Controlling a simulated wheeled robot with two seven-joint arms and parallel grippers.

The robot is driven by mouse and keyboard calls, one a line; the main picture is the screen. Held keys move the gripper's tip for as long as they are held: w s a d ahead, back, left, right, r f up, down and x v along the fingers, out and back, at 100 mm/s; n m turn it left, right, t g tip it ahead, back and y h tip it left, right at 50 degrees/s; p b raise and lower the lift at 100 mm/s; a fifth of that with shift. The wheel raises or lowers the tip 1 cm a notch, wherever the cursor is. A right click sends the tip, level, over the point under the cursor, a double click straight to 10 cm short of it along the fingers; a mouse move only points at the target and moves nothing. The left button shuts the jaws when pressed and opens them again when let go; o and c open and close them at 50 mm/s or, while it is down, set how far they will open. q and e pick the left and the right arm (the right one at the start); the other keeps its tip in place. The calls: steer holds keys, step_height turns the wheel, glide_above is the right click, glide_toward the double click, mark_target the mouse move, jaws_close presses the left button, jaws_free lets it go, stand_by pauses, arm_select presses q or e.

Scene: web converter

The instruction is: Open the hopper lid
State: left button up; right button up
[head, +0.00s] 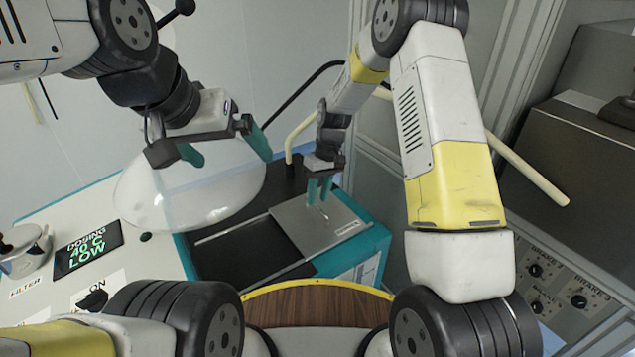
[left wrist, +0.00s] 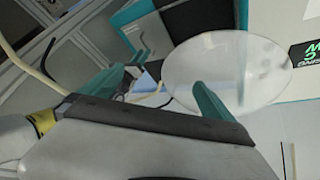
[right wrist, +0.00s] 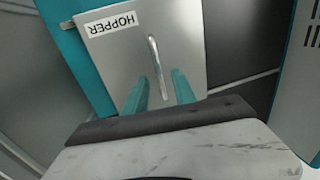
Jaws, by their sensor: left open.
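The hopper lid (head: 305,233) is a flat grey metal plate on a teal-edged box, with a dark surface bare to its left. Its slim bar handle (right wrist: 155,62) stands beside a "HOPPER" label in the right wrist view. My right gripper (head: 319,192) is down at the handle. In the right wrist view its teal fingers (right wrist: 160,88) sit on either side of the handle's near end, fairly close together. I cannot tell whether they touch it. My left gripper (head: 226,150) is open and empty, above and left of the lid, in front of a clear dome.
The clear dome (head: 190,190) stands on the white panel left of the hopper. A "DOSING" display (head: 88,249) and a knob (head: 95,299) are at lower left. Grey cabinets close in the right side.

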steer(key=shift+s+a+f, duration=0.1)
steer(key=shift+f, duration=0.6)
jaws_close()
stand_by(1.0)
